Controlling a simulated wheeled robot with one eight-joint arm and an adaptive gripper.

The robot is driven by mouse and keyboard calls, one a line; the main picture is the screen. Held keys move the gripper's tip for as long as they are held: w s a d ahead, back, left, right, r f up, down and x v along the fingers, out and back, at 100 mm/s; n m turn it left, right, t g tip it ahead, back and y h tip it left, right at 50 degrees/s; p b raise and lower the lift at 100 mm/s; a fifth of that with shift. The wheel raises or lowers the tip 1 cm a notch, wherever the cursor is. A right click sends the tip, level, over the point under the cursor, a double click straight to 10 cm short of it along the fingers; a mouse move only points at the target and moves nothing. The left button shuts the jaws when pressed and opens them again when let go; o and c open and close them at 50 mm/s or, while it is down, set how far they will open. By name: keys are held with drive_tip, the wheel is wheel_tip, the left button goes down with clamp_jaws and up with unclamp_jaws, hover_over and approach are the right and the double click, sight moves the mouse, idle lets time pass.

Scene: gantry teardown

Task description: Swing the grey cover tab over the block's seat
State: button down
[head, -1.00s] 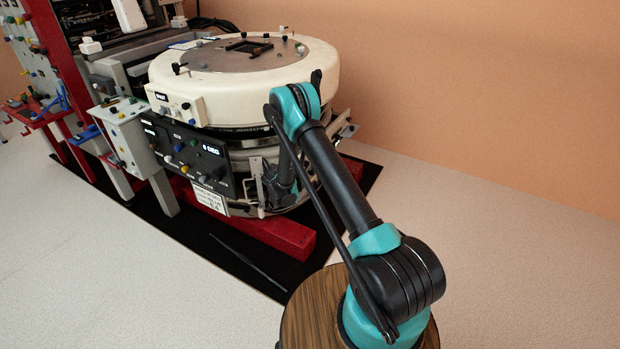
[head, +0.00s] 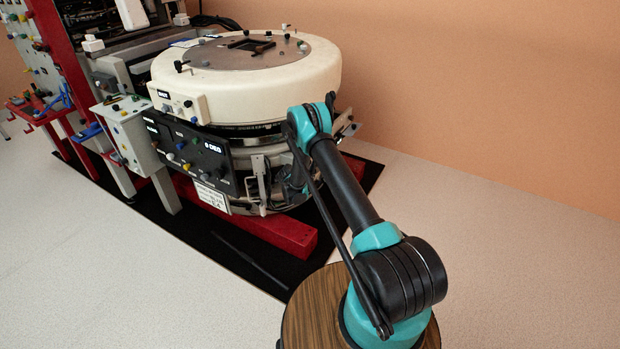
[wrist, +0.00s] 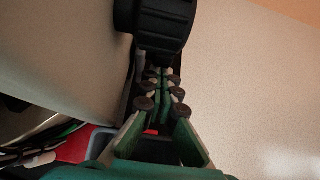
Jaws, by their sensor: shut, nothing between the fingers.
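In the wrist view my gripper (wrist: 163,80) has green fingers with dark round pins. The fingers are close together, with nothing seen held between them. A black ribbed cylinder (wrist: 158,25) shows just beyond the fingertips; I cannot tell whether they touch it. In the head view my arm reaches to the right flank of the round cream machine (head: 315,78), and the gripper itself cannot be made out there. I cannot pick out the grey cover tab or the block's seat in either view.
A black control panel (head: 190,150) and metal brackets sit under the cream ring. A red beam (head: 285,234) runs along the base on a black mat (head: 235,262). A red and grey rack (head: 65,60) stands at the left. The floor (head: 530,240) at the right is clear.

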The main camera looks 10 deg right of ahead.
wheel_tip(320, 180, up, 4)
drive_tip(key=shift+w+d+f, duration=0.1)
drive_tip(key=shift+w+f, duration=0.05)
drive_tip(key=shift+f, duration=0.05)
idle(0.3)
